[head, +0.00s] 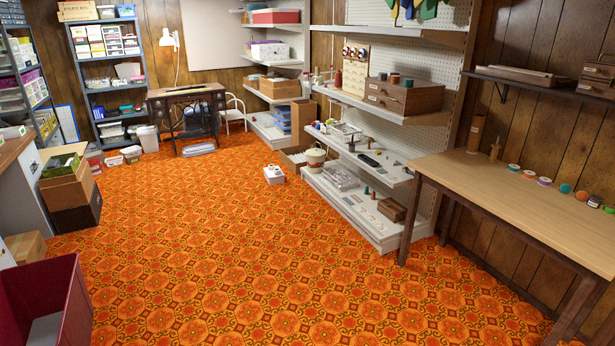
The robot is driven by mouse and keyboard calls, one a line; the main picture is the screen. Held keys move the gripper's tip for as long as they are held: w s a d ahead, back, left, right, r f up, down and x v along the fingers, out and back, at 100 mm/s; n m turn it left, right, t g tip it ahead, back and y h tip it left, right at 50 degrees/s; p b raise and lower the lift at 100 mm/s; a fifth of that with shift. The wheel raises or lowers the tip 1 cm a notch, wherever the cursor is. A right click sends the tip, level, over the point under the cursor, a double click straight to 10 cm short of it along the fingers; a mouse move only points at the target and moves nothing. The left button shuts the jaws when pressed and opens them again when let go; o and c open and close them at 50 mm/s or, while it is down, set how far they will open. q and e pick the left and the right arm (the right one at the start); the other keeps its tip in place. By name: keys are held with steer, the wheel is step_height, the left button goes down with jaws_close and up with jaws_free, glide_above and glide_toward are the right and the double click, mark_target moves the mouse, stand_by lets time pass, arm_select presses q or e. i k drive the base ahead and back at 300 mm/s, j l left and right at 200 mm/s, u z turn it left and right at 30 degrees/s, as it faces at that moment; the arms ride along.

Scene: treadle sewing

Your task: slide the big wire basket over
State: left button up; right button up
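I cannot clearly make out a big wire basket. A greyish see-through container (341,178) sits on the bottom shelf of the white shelving unit, with small things in it. It is too small in view to tell wire from clear plastic. A small grey metal frame-like item (345,129) stands on the shelf above it, and I cannot tell if it is a basket. Neither of my grippers is in view.
The patterned orange carpet (230,240) is open in the middle. A wooden table (520,195) with thread spools stands right. A treadle sewing table (187,92) is at the back. Cardboard boxes (68,185) and a red bin (75,310) stand left. A small white box (274,175) lies on the floor.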

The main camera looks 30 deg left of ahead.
mark_target(341, 179)
steer(key=i+j+u, duration=0.35)
steer(key=i, duration=0.35)
steer(key=i+j+u, duration=0.35)
steer(key=i, duration=0.4)
steer(key=i+u, duration=0.35)
steer(key=i, duration=0.4)
steer(key=i+z, duration=0.1)
steer(key=i, duration=0.45)
steer(key=i+j+z, duration=0.1)
steer(key=i, duration=0.4)
steer(key=i+j+z, duration=0.1)
steer(key=i, duration=0.45)
steer(key=i+j+z, duration=0.1)
steer(key=i+j, duration=0.15)
steer(key=i, duration=0.25)
steer(key=i+j+z, duration=0.15)
steer(key=i+z, duration=0.25)
steer(key=i+j+z, duration=0.55)
steer(key=z, duration=0.2)
steer(key=i+j+z, duration=0.35)
steer(key=j, duration=0.15)
steer(key=j+z, duration=0.15)
steer(key=j, duration=0.2)
